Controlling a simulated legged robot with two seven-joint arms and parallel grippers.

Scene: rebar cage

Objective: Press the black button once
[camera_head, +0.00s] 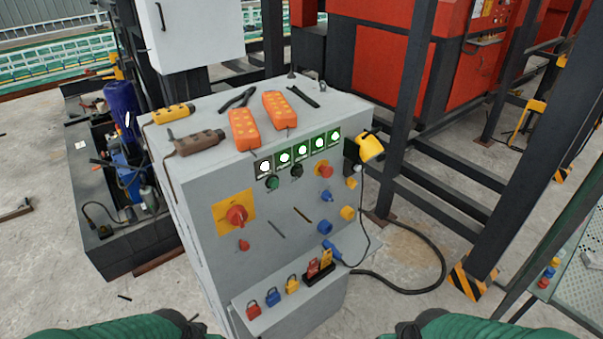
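The black button (296,170) is a small round dark knob on the sloping front panel of a grey control cabinet (205,235). It sits below a row of white-lit round indicators on green and dark plates (302,148). Nothing covers the black button. Green parts of my two arms show at the bottom left and bottom right edges, well apart from the panel. Neither gripper's fingertips are in view.
A red rotary switch (237,215) and blue and yellow sockets are on the panel. Orange pendants (243,130) lie on top. A black cable (440,262) loops on the floor at right, near dark steel posts (535,140).

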